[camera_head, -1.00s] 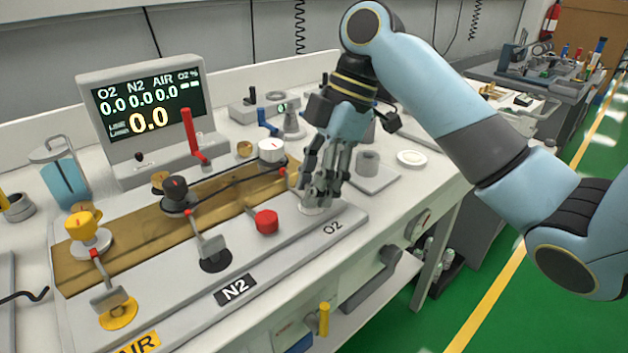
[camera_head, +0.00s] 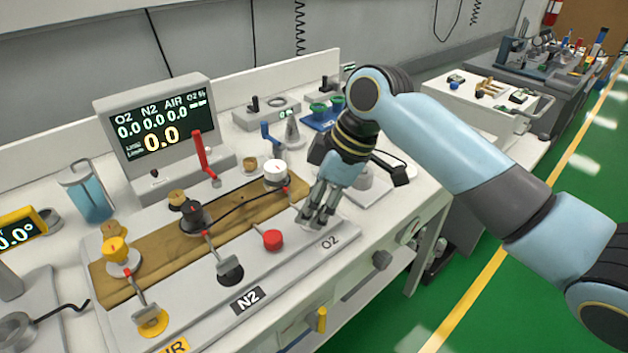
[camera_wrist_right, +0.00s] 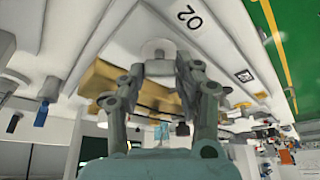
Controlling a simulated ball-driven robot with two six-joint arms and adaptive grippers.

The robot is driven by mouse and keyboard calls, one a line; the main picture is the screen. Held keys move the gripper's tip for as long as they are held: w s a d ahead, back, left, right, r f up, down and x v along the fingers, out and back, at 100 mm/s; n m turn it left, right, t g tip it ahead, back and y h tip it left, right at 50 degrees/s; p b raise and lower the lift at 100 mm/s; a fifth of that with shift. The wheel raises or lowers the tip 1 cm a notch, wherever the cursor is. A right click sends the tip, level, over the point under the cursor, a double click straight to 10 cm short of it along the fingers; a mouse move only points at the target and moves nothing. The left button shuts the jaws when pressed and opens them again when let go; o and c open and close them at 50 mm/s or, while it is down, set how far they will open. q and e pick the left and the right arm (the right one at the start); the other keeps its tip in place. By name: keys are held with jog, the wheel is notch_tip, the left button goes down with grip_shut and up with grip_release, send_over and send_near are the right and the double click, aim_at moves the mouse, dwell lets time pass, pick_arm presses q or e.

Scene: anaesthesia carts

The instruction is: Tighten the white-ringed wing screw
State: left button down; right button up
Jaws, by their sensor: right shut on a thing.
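My right gripper (camera_head: 314,216) reaches down to the O2 end of the pale manifold plate (camera_head: 290,262) and is shut on the white-ringed wing screw. In the right wrist view, the white ring (camera_wrist_right: 153,45) lies flat on the plate beyond my right gripper's fingertips (camera_wrist_right: 160,66). The grey wing screw (camera_wrist_right: 158,70) stands between the fingers. In the head view the fingers hide most of the screw. Two other wing screws stand along the plate, one on a black ring (camera_head: 230,270) and one on a yellow ring (camera_head: 152,320). My left gripper is in neither current view.
A red knob (camera_head: 272,240) sits on the plate just left of my right gripper. A monitor (camera_head: 157,132) reading 0.0 stands at the back.

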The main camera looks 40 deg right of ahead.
jog(key=m+p, duration=0.2)
jog(key=m+t+h+p, duration=0.1)
jog(key=m+p, duration=0.1)
jog(key=p, duration=0.1)
jog(key=m+p, duration=0.2)
jog(key=p, duration=0.1)
jog(key=shift+s+a+r+h, duration=0.1)
jog(key=shift+a+r+h, duration=0.05)
jog(key=shift+r+h, duration=0.2)
jog(key=shift+f+m+t+h+p, duration=0.3)
jog(key=shift+m+h+p, duration=0.25)
jog(key=shift+m+p, duration=0.65)
jog(key=o, duration=1.1)
jog(key=shift+o, duration=0.2)
jog(key=v, duration=1.2)
